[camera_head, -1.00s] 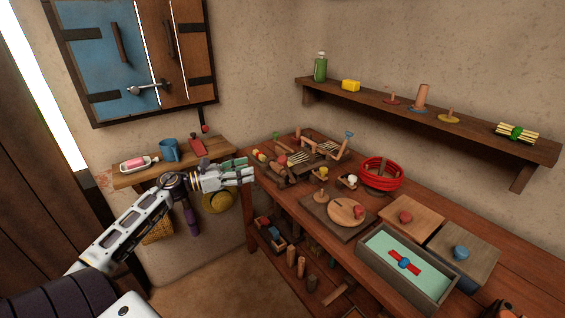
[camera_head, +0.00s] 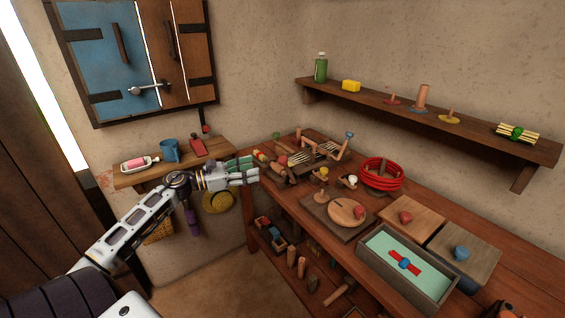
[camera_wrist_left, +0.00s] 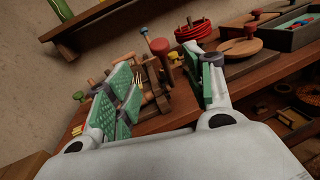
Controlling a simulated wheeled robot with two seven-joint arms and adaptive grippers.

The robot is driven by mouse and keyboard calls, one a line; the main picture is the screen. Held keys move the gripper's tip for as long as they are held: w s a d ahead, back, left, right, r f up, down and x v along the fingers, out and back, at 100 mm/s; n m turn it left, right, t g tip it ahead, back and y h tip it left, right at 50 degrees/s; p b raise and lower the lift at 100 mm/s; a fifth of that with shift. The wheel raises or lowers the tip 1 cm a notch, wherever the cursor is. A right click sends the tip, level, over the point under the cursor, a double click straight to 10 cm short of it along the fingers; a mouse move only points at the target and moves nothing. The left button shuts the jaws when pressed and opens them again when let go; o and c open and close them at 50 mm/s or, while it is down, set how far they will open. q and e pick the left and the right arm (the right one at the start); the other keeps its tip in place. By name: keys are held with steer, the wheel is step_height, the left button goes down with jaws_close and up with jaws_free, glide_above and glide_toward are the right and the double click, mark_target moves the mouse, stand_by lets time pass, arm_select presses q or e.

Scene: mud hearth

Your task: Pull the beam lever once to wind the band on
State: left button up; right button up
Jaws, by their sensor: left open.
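A small wooden band loom (camera_head: 315,152) stands at the far left end of the bench, with light strands across its frame. Levers with round knobs stand at it: a blue knob (camera_head: 349,135), a green one (camera_head: 276,135) and a red one (camera_head: 283,159). I cannot tell which is the beam lever. My left gripper (camera_head: 252,170) is open and empty, just left of the loom at the bench edge. In the left wrist view the loom's wooden parts and the red knob (camera_wrist_left: 163,48) lie beyond and partly between the open green-padded fingers (camera_wrist_left: 170,88).
A red coil (camera_head: 382,173), a round wooden disc (camera_head: 346,212) and a green-lined tray (camera_head: 385,268) stand along the bench. A small shelf (camera_head: 215,155) with a blue mug is behind my left arm. A wall shelf (camera_head: 430,112) runs above the bench.

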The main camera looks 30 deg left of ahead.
mark_target(283, 161)
arm_select(q)
steer(key=shift+x, duration=6.2)
jaws_close()
